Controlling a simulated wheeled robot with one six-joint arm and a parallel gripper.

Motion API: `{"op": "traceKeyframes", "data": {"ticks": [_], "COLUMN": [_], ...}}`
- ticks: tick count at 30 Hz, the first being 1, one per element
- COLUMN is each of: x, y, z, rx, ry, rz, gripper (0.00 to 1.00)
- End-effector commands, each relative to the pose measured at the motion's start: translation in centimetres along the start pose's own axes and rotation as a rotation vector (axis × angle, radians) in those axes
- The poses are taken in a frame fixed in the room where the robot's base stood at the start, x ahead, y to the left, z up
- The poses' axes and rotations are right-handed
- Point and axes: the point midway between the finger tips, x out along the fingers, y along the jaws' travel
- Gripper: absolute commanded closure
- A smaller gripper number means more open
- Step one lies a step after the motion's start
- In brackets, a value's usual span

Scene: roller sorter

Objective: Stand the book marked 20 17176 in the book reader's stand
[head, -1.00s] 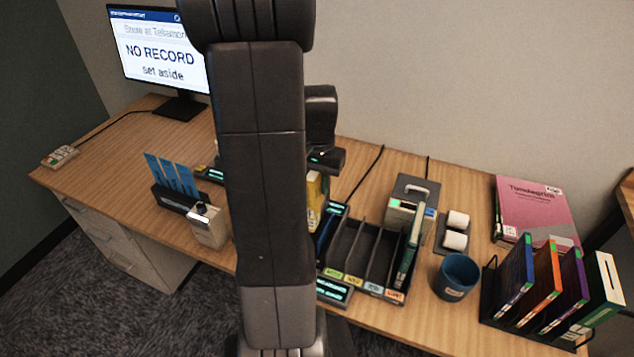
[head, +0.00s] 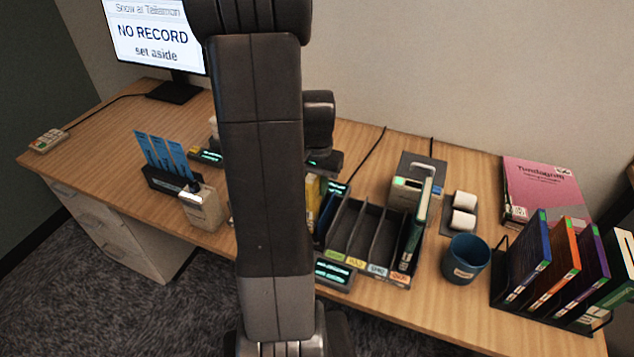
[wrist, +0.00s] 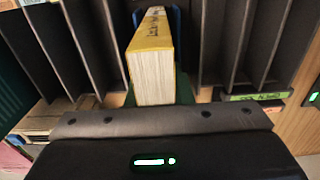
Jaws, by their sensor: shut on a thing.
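A yellow book (wrist: 152,58) with pale page edges is in my gripper (wrist: 158,72) in the wrist view. Its cover print is too small and slanted to read, so I cannot tell its number. Green and blue surfaces show beside and behind it. In the head view a strip of the yellow book (head: 312,192) shows just right of my arm, which hides the gripper. The book is beside the dark sorter slots (head: 362,232); I cannot tell whether it is clear of them. I cannot pick out the book reader's stand for sure; my arm covers part of the desk.
The monitor (head: 153,34) reads NO RECORD, set aside. A beige box (head: 201,208) and a black holder of blue cards (head: 170,180) stand left. The left desktop (head: 90,140) is mostly clear.

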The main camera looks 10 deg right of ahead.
Motion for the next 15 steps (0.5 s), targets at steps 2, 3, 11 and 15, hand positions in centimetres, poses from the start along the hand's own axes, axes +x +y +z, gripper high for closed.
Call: {"op": "traceKeyframes", "data": {"ticks": [2,3,11,15], "x": [-0.06,-0.07,0.07,0.36], "y": [0.00,0.00,0.00,0.00], "z": [-0.01,-0.01,-0.01,-0.01], "rx": [0.000,0.000,0.000,0.000], "ry": [0.000,0.000,0.000,0.000], "rz": [0.000,0.000,0.000,0.000], "gripper": [1.00,1.00,1.00,1.00]}}
